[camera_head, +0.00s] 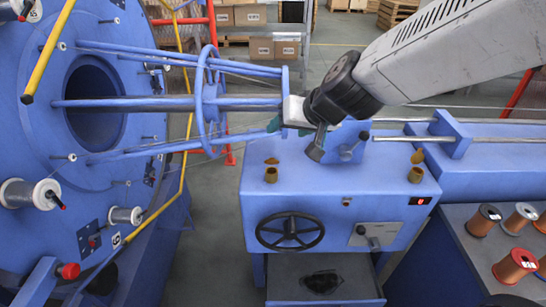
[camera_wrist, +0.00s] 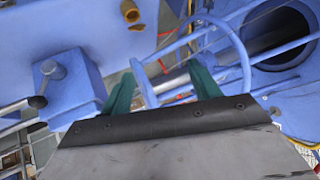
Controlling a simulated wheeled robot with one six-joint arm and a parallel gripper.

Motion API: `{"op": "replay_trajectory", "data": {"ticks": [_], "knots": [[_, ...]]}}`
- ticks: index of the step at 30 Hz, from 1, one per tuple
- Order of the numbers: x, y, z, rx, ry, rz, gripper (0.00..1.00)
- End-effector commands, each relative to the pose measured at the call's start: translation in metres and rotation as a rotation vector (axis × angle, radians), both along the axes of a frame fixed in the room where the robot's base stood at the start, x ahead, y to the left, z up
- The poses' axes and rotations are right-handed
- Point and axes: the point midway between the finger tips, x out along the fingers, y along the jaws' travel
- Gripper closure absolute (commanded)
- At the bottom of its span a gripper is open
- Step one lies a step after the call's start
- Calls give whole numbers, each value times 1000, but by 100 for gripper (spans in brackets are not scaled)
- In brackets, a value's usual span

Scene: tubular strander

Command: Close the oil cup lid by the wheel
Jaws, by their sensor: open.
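A small brass oil cup (camera_head: 271,175) stands on the blue housing above the black handwheel (camera_head: 290,231). Its lid (camera_head: 271,161) shows behind the cup's mouth and looks swung open. A second brass oil cup (camera_head: 416,175) stands at the housing's right end, its lid (camera_head: 418,156) also raised. One brass cup shows at the top of the wrist view (camera_wrist: 130,11), with a lid (camera_wrist: 137,27) beside it; I cannot tell for sure which cup it is. My gripper (camera_wrist: 163,86) has its green fingers apart and empty. In the head view it is above and behind the left cup, partly hidden by my wrist.
The blue ring frame with rods (camera_head: 208,100) is close to the left of my gripper. A blue block with a bolt (camera_wrist: 62,80) rises from the housing. A lever (camera_head: 370,238) is right of the handwheel. Spools (camera_head: 484,220) stand at the right.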

Motion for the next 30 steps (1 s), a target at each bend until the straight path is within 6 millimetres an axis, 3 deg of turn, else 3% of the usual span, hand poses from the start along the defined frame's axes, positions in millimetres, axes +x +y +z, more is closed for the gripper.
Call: {"op": "replay_trajectory", "data": {"ticks": [1, 3, 6, 10, 17, 30], "knots": [[15, 17, -19, -16, -19, -27, 38], [33, 30, -41, -51, -56, -88, 38], [49, 40, -73, -126, -93, -169, 38], [56, 43, -105, -229, -118, -247, 38], [61, 40, -128, -309, -129, -300, 38], [105, 37, -172, -308, -129, -303, 38]]}}
